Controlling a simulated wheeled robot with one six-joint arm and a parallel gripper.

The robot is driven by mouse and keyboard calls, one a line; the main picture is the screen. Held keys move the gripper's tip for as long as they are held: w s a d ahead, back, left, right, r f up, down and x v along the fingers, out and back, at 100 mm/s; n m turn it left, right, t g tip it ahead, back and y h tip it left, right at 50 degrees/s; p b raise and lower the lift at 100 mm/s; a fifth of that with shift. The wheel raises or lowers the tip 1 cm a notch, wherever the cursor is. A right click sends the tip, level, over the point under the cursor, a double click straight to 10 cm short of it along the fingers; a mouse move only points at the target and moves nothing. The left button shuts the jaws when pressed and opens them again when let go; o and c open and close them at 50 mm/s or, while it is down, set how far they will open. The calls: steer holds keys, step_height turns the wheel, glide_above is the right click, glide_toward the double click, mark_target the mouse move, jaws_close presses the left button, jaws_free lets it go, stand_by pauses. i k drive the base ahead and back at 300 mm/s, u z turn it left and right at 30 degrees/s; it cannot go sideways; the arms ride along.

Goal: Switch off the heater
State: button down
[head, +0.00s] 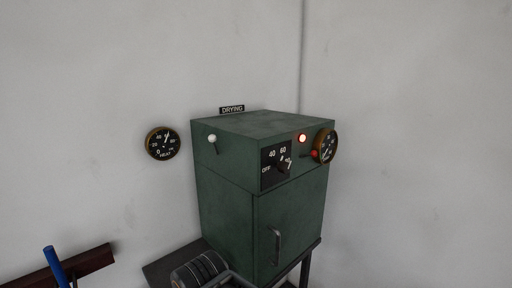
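The heater appears to be the green metal cabinet (225,205) under a "DRYING" sign (232,109). Its front has a black dial plate (266,180) marked OFF, 40, 60 and a partly hidden higher figure. A dark knob (283,169) sits on the plate; its white mark seems to point up towards 60, away from OFF, but it is small. A lamp (302,138) at the upper front glows bright with a red rim. A lever with a white ball (212,138) is on the left side.
A round gauge (162,143) marked HEAT is on the wall; another (325,145) is at the cabinet's right. The door has a grey handle (276,245). A dark ribbed round thing (198,270) stands low in front. A blue rod (54,265) rises by a brown bar (90,260).

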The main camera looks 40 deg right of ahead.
mark_target(314, 153)
steer(key=u, duration=0.85)
steer(key=k, duration=1.15)
steer(key=z, duration=1.25)
steer(key=i, duration=0.5)
